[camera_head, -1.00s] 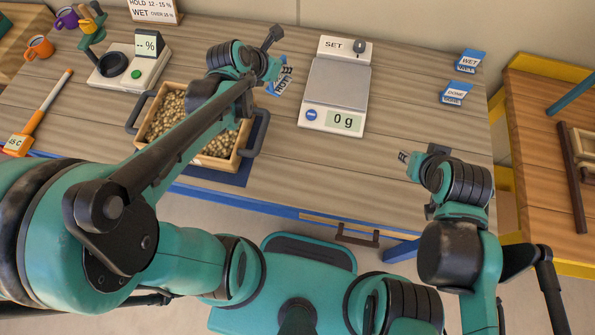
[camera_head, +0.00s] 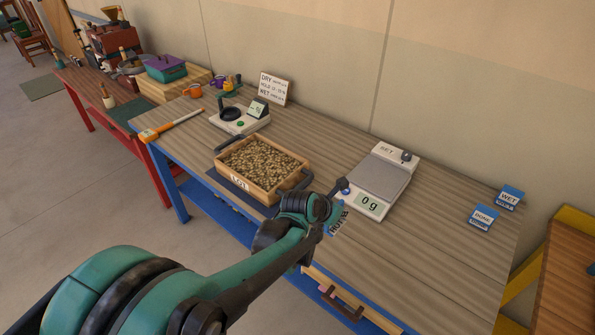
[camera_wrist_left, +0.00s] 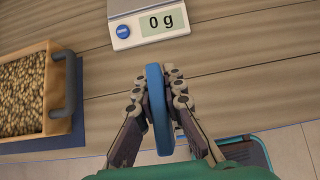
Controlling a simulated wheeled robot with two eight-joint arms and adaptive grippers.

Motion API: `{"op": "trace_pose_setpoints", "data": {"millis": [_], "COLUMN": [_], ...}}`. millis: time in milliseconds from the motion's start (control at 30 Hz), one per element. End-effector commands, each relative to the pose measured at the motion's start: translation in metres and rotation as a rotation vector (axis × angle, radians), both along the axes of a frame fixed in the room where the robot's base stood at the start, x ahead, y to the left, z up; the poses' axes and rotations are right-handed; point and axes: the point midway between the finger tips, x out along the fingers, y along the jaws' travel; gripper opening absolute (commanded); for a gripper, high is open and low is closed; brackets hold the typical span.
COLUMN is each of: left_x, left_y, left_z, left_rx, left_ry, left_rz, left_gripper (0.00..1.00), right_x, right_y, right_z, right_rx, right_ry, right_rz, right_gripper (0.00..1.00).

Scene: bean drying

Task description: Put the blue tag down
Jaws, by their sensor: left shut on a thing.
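The blue tag (camera_head: 339,222) is a small card with a white lettered face. In the left wrist view the tag (camera_wrist_left: 157,108) shows edge-on as a blue strip between the two fingers (camera_wrist_left: 160,100). It appears to be above the wooden tabletop; whether it touches is not clear. My right gripper is out of view.
A wooden crate of beans (camera_head: 300,182) stands left of my gripper. The scale (camera_head: 362,203) reading 0 g is behind it. DONE (camera_head: 483,217) and WET (camera_head: 510,196) tags stand at the right end. A moisture meter (camera_head: 228,127) sits farther back. The tabletop right of the gripper (camera_head: 430,255) is clear.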

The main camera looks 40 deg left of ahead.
Motion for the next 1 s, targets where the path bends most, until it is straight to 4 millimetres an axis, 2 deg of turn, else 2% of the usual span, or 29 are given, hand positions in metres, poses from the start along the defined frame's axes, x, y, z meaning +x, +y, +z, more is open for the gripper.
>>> {"op": "trace_pose_setpoints", "data": {"millis": [167,400,600,833,1000], "left_x": [0.004,0.023,0.034,0.038,0.038], "left_y": [0.017,0.07,0.104,0.113,0.113], "left_z": [-0.011,-0.047,-0.067,-0.077,-0.104], "left_rx": [-0.001,-0.002,-0.001,-0.001,-0.001], "left_ry": [-0.001,-0.001,0.0,-0.001,-0.001], "left_rz": [0.013,0.014,0.011,0.008,0.008], "left_gripper": [0.0,0.0,0.0,0.0,0.0], "right_x": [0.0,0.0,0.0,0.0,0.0], "right_y": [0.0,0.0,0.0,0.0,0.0], "right_z": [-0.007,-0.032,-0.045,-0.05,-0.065], "right_rx": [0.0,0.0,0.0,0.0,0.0], "right_ry": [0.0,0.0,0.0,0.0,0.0], "right_rz": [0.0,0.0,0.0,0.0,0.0], "right_gripper": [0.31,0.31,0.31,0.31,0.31]}}
